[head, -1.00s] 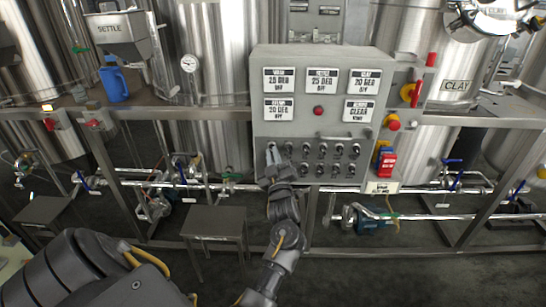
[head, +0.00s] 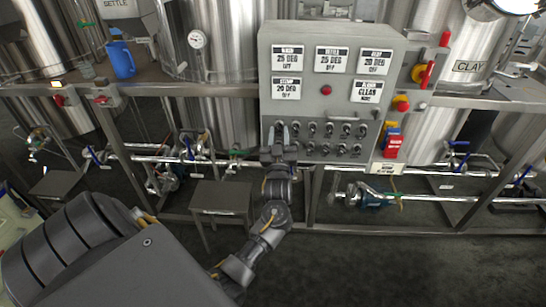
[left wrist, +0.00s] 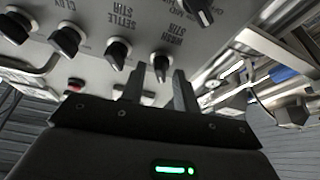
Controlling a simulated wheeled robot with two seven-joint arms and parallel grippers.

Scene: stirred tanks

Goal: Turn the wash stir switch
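The grey control panel (head: 325,105) stands ahead, with rows of black switches low on its face. In the left wrist view, the wash stir switch (left wrist: 161,65) is a black knob beside the label "WASH STIR". My left gripper (left wrist: 160,88) is open, one finger to each side of that switch, with gaps visible. The settle stir switch (left wrist: 118,50) is just left of it. Whether the fingers reach past the knob's tip is hard to tell. My right gripper is not in view.
More switches, one marked clay (left wrist: 65,40), sit close to my gripper. A red emergency button (head: 401,103) and a red-handled switch (head: 424,74) are right of the panel. Pipes (head: 200,160) run below, and a small table (head: 221,197) stands at lower left.

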